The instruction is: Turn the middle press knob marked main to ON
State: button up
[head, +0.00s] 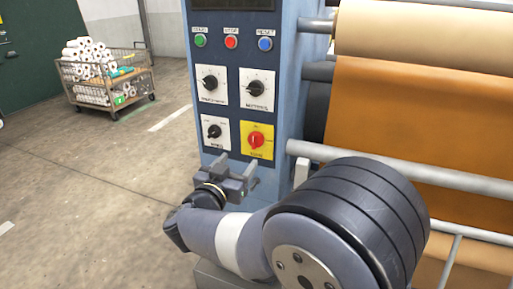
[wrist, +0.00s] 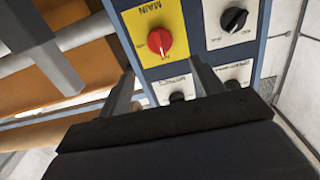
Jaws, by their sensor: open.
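The main knob is a red rotary knob (head: 256,141) on a yellow plate (head: 268,131), lower right on the blue control panel. In the wrist view the red knob (wrist: 160,41) shows beyond the fingers, and its plate (wrist: 140,26) reads MAIN, upside down. The knob's grip looks about upright in the head view; its position marks are too small to read. My gripper (head: 236,166) is open and empty, just below the yellow plate in the head view. In the wrist view my gripper (wrist: 163,66) has its two fingers spread, apart from the knob.
A black knob on a white plate (head: 214,131) sits left of the yellow plate, with two larger black knobs (head: 210,83) (head: 256,88) above. Green, red and blue buttons (head: 231,42) top the panel. Metal rails (head: 400,168) and orange material (head: 420,110) lie to the right.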

aim_at(253, 141)
jog(key=x, duration=1)
jog(key=shift+w+d+b, duration=0.1)
jog(key=shift+w+b, duration=0.15)
jog(key=shift+b, duration=0.15)
jog(key=c, duration=0.9)
jog(key=shift+c, duration=0.2)
